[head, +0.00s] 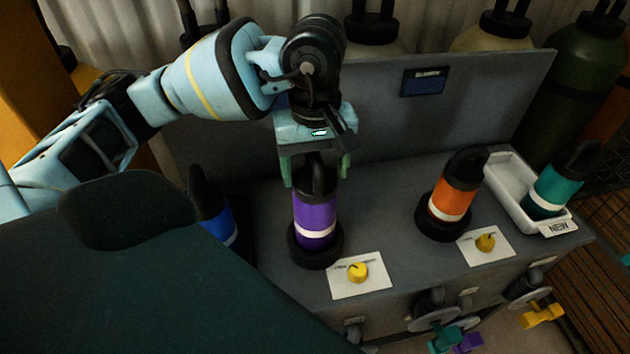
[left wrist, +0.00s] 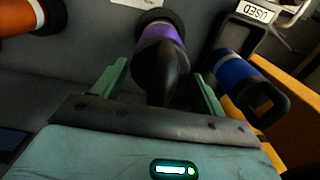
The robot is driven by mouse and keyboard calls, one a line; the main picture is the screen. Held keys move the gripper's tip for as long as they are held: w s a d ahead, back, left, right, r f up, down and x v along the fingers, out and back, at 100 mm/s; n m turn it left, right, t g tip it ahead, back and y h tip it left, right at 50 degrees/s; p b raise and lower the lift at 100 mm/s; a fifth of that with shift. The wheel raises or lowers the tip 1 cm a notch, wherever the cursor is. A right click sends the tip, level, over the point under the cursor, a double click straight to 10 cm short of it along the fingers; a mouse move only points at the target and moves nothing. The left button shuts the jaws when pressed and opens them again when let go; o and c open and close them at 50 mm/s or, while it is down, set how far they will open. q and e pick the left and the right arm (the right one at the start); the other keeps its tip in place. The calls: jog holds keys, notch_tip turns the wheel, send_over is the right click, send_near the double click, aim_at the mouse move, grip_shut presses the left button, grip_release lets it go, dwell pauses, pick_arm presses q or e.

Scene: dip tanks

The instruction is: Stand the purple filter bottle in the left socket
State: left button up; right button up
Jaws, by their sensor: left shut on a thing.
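The purple filter bottle (head: 315,217) stands upright, its base inside the black ring of the left socket (head: 313,254) on the grey bench. Whether it is fully seated, I cannot tell. My left gripper (head: 317,172) is above it, pointing down, with its green fingers on either side of the bottle's black top. It is shut on the bottle. In the left wrist view the purple bottle (left wrist: 162,34) runs away from between the fingers, its black handle nearest. My right gripper is not in view.
An orange bottle (head: 452,200) stands in the right socket. A teal bottle (head: 555,185) leans in the white NEW tray (head: 508,185). A grey panel (head: 400,125) rises behind.

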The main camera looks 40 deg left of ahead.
pick_arm(q)
jog(key=shift+f, duration=1.8)
jog(key=shift+f, duration=0.2)
jog(key=o, duration=1.8)
jog(key=shift+o, duration=0.2)
notch_tip(320, 180, up, 12)
jog(key=shift+r, duration=0.15)
